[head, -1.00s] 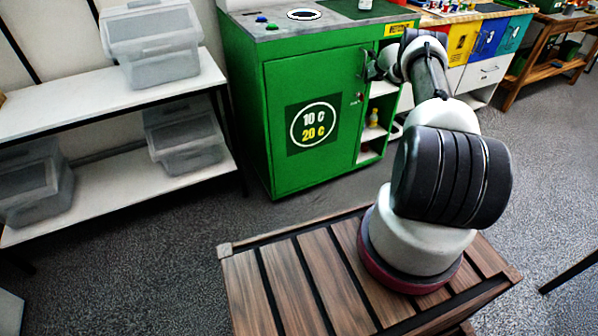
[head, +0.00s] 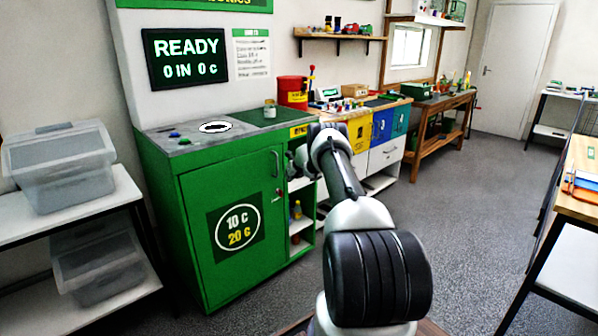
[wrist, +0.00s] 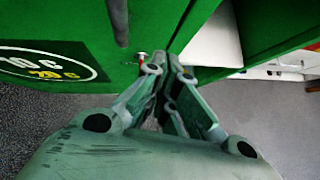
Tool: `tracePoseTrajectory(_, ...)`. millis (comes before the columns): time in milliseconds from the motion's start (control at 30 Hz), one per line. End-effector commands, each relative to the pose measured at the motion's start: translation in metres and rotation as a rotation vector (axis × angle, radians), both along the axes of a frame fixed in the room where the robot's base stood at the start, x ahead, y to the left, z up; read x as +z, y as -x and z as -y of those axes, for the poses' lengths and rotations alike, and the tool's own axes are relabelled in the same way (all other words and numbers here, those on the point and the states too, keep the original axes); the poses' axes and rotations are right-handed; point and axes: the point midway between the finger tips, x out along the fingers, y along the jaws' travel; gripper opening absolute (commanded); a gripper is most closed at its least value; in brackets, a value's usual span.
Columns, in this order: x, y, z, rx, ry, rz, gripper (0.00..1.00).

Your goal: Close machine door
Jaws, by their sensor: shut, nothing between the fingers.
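The green machine (head: 158,192) stands left of my arm. Its door (head: 200,250) carries a round "10 C 20 C" sign and a dark handle (head: 277,163) near its right edge. The door looks flush with the front; a small gap cannot be ruled out. In the wrist view the door (wrist: 85,22) fills the upper left, with the handle (wrist: 118,20) above my gripper (wrist: 172,66). My gripper is shut and empty, its tips by the door's right edge. Whether they touch it cannot be told. In the head view my gripper (head: 298,160) is small and partly hidden by my arm.
Open shelves (head: 300,222) with small bottles adjoin the door on the right. A white rack (head: 85,205) with clear bins stands at left. A screen (head: 186,58) reads "READY 0 IN 0 c". Coloured drawers and a workbench stand beyond; grey floor (head: 455,230) is open at right.

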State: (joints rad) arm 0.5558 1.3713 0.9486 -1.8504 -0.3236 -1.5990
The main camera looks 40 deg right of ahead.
Motion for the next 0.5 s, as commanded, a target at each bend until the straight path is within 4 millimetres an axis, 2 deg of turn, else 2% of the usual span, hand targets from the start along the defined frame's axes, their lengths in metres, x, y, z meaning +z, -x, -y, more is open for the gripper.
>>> tracePoseTrajectory(167,0.013,0.013,0.002,-0.002,-0.001,-0.002,0.00)
tracePoseTrajectory(500,0.050,0.052,0.007,-0.001,0.000,-0.002,0.00)
